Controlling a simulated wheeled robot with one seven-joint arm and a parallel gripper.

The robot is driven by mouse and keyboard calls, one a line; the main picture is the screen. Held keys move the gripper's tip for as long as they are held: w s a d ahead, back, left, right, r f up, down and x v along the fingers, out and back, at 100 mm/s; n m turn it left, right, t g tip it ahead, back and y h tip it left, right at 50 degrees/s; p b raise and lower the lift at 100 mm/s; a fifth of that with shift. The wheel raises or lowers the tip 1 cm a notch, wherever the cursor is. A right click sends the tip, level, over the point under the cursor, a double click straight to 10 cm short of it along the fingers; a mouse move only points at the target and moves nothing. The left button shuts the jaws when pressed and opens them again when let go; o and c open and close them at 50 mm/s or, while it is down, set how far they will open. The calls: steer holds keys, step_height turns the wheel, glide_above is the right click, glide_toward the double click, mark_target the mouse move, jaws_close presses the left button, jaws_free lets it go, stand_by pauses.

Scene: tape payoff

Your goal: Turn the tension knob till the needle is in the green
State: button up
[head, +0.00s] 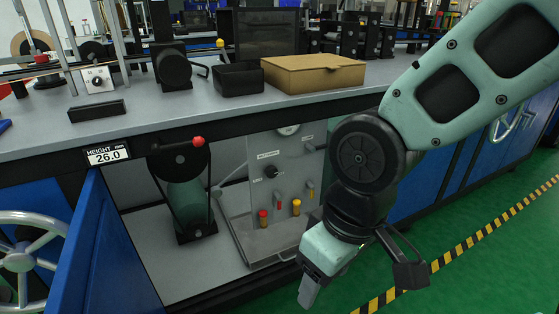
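A black knob (271,171) sits on a grey upright panel (240,215) inside the open bay under the bench. A round white gauge (288,130) is at the panel's top, partly cut off by the bench edge; its needle and any green band cannot be made out. A second black knob (97,81) is on a small white box on the bench top. The labels are too small to read, so I cannot tell which is the tension knob. My gripper (308,294) points downward in front of the panel's lower right, apart from both knobs.
Red-capped and yellow-capped fittings (296,207) stick out low on the panel. A motor with a red-knobbed lever (197,141) stands left of it. A blue door (103,255) and handwheel (20,260) are at left. A cardboard box (313,75) is on the bench.

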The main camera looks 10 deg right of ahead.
steer(key=w+f+m+t+b, duration=0.5)
steer(key=w+f+m+b, duration=0.25)
steer(key=w+f, duration=1.3)
steer(key=w+d+f+m+t+h+b, duration=0.15)
steer(key=w+d+f+t+b, duration=0.3)
steer(key=w, duration=0.45)
steer(key=w+d+f+t+h+b, duration=0.2)
steer(key=w+d+f+t+h, duration=0.15)
steer(key=w+d+t, duration=0.35)
steer(key=n+t+y+b, duration=0.4)
steer(key=n+y+b, duration=0.1)
steer(key=n+y, duration=0.5)
glide_toward(273, 174)
steer(key=shift+m+y, duration=0.5)
steer(key=b+x, duration=0.4)
steer(key=x, duration=0.1)
steer(key=b+x, duration=0.2)
steer(key=x, duration=0.1)
steer(key=shift+w+d+f+b, duration=0.1)
steer(key=shift+w+f+b, duration=0.05)
steer(key=shift+f+b, duration=0.2)
steer(key=shift+w+r, duration=0.5)
steer(key=shift+w, duration=0.1)
